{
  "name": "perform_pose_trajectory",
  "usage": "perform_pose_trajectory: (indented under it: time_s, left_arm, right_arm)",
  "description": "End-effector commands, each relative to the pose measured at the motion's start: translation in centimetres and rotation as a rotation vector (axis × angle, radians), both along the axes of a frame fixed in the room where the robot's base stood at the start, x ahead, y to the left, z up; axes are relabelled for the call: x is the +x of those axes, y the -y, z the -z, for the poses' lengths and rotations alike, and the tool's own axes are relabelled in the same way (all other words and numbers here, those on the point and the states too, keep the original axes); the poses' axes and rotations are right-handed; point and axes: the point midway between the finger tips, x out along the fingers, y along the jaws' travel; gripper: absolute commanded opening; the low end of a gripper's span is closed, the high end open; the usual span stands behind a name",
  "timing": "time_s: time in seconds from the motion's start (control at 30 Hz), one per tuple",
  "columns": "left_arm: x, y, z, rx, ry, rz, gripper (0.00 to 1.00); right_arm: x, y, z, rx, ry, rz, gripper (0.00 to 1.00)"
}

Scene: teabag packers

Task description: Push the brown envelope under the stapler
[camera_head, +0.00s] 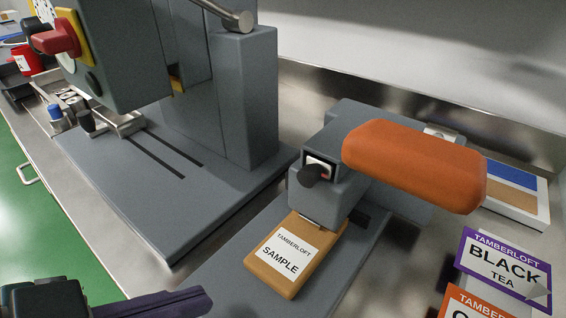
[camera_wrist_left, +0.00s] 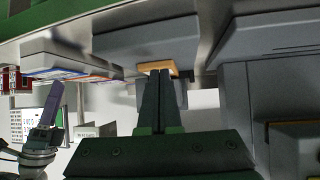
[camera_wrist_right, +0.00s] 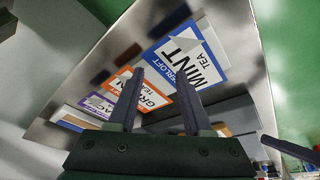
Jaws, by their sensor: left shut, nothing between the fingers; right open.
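The brown envelope (camera_head: 283,257) lies flat on the grey base of the stapler (camera_head: 415,165), its white "Tamberloft Sample" label facing up. Its far end meets the front of the stapler head, below the dark knob; how far it reaches under is hidden. The stapler has an orange handle. My left gripper (camera_head: 205,299) is shut and empty, low in the head view, left of the envelope's near end. In the left wrist view its closed fingers point at the envelope's orange-brown edge (camera_wrist_left: 157,66); contact is unclear. My right gripper (camera_wrist_right: 155,88) is open and empty.
A large grey machine (camera_head: 160,190) stands left of the stapler on the steel counter (camera_head: 390,285). A purple Black Tea pack (camera_head: 505,268) and an orange pack (camera_head: 470,305) lie at the right. A white box (camera_head: 520,200) is behind them. A blue Mint Tea pack (camera_wrist_right: 190,60) shows in the right wrist view.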

Motion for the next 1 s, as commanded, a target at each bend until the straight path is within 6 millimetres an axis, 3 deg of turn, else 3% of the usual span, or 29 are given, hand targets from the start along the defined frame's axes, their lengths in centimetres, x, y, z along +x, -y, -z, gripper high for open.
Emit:
perform_pose_trajectory:
  time_s: [0.17, 0.7, 1.0]
  left_arm:
    - [1.1, 0.7, -0.1, -0.012, 0.012, -0.001, 0.00]
    - [8.2, 8.3, -0.1, -0.011, 0.010, 0.001, 0.00]
    - [8.5, 8.5, 1.7, -0.006, 0.008, 0.001, 0.00]
  right_arm:
    - [0.0, 0.1, 0.0, -0.003, -0.001, -0.002, 0.50]
    - [0.1, 0.1, -0.2, -0.002, 0.001, -0.001, 0.50]
    - [0.1, 0.0, 0.3, 0.002, 0.004, 0.001, 0.50]
